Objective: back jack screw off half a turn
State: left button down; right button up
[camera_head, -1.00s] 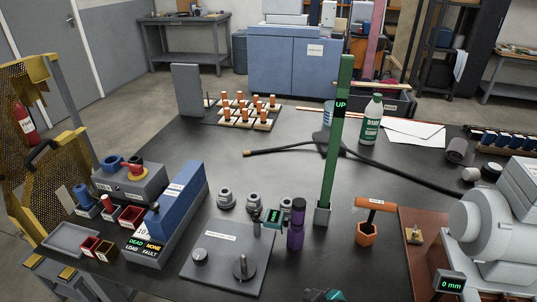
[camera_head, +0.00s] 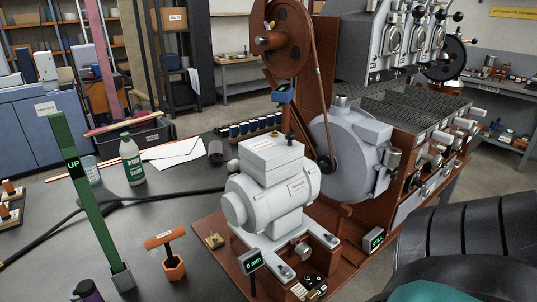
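A small display (camera_head: 252,260) in front of the motor reads "0 mm". An orange T-handled tool (camera_head: 163,240) stands upright in an orange hexagonal holder (camera_head: 174,268) left of the plate. Neither gripper's fingers show.
A green post (camera_head: 88,195) marked "UP" stands on the table at left. A belt (camera_head: 318,100) runs up to a large wheel (camera_head: 282,37). A black ribbed arm part, apparently mine, fills the lower right.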

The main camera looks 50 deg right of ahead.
aim_at(303, 251)
jog(key=z, duration=1.75)
jog(key=i+l+u, duration=0.3)
jog(key=l, duration=0.25)
jog(key=k, duration=0.05)
